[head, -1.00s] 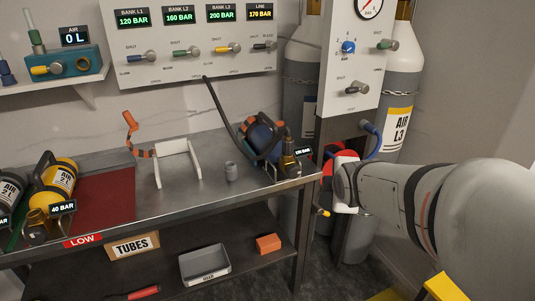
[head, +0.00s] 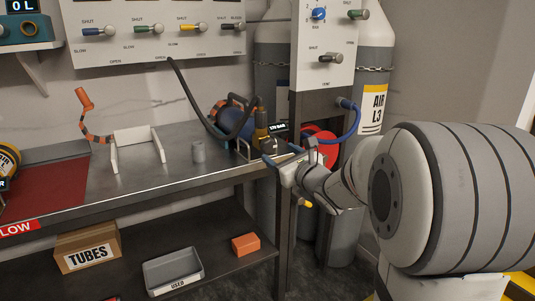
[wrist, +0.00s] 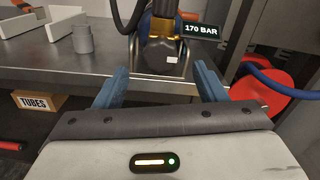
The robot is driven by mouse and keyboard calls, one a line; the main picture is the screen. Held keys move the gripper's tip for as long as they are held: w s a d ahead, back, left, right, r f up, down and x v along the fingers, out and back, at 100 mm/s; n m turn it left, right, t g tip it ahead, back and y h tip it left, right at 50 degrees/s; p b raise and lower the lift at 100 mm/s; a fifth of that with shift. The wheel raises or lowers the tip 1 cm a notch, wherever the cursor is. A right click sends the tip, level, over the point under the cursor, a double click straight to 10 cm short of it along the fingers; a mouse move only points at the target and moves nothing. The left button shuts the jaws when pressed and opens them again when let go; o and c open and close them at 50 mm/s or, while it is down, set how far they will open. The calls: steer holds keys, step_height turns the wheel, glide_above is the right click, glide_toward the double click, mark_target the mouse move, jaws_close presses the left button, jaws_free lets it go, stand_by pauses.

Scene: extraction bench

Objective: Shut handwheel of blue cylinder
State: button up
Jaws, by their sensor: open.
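The blue cylinder (head: 231,121) lies on the right end of the bench, with a black hose at its brass valve (head: 261,127). A small display (wrist: 201,31) beside the valve reads 170 BAR in the wrist view. The brass valve (wrist: 160,50) shows at the top middle there, beyond my fingertips. My gripper (head: 281,160) is at the bench's right front corner, just short of the valve. In the wrist view its two blue fingers (wrist: 158,82) are apart with nothing between them.
A grey cup (head: 198,151) and a white cradle (head: 138,147) stand left of the cylinder. A blue hose (head: 347,123) and a red round object (head: 322,146) are right of the bench, by the tall AIR L3 cylinder (head: 374,99). Valve panels (head: 160,50) hang above.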

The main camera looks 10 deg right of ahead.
mark_target(270, 147)
steer(key=x, duration=0.5)
steer(key=shift+w+a, duration=0.15)
